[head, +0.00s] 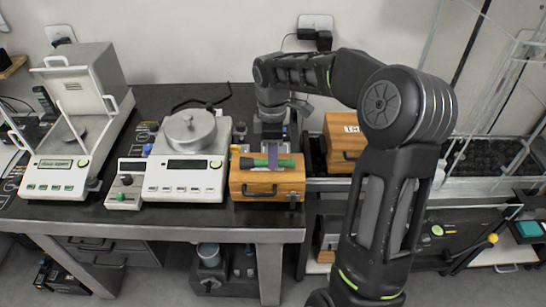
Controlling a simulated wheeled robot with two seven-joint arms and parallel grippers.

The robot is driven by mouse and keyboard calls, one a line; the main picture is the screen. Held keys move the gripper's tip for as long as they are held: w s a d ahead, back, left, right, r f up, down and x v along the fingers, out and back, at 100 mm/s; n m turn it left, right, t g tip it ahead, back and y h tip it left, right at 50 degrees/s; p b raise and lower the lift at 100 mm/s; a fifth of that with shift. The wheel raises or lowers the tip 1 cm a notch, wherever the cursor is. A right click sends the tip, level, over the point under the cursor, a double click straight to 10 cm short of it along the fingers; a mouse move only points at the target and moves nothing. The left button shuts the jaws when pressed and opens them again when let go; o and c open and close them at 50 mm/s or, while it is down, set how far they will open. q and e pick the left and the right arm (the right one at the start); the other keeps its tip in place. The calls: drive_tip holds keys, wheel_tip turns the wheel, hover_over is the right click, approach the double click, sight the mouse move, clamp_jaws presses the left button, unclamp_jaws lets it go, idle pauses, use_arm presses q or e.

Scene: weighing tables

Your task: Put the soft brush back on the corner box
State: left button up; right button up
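The soft brush (287,163), with a green handle and a darker middle, lies lengthwise across the top of a wooden box (266,187) at the table's front right corner. It looks level and at the box top; whether it rests there fully I cannot tell. My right gripper (273,157) reaches down over the brush from behind, with a finger in front of its middle. The far finger is hidden, so I cannot tell whether the grip is closed. My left gripper is not in view.
A balance with a round metal pan (187,130) stands just left of the box. A larger balance with an open lid (75,120) is further left. A second wooden box (341,140) stands behind my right arm. The table's front strip is clear.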

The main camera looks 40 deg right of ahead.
wheel_tip(320, 180, up, 11)
drive_tip(key=shift+f+p, duration=0.2)
drive_tip(key=shift+p, duration=0.1)
drive_tip(key=shift+c, duration=0.2)
idle(1.4)
